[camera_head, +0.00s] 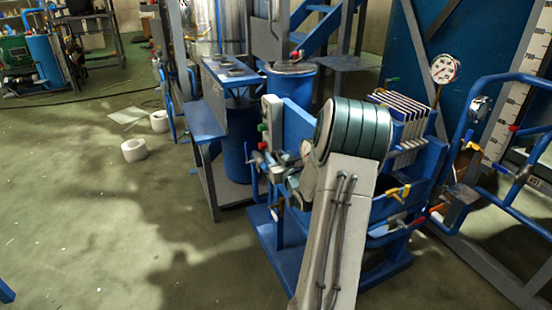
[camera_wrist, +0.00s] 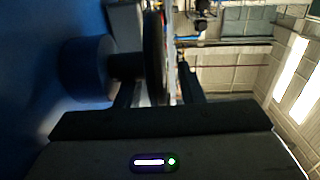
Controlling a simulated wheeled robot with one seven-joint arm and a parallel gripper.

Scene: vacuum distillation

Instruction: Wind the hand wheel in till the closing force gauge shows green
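In the wrist view a dark wheel rim (camera_wrist: 154,55), seen nearly edge-on, stands between the two fingers of my gripper (camera_wrist: 160,92). It looks like the hand wheel. A dark shaft joins it to a blue cylinder (camera_wrist: 86,68) on the left. The fingers are apart, with a bright gap between the rim and the right finger; contact on the left is unclear. In the head view my arm hides most of the wheel area. A round white gauge with red markings (camera_head: 445,68) stands above the blue press frame (camera_head: 432,160). Its reading is too small to tell.
Several pale plates (camera_head: 402,108) stand in the press. Blue piping (camera_head: 500,85) and valves crowd the right.

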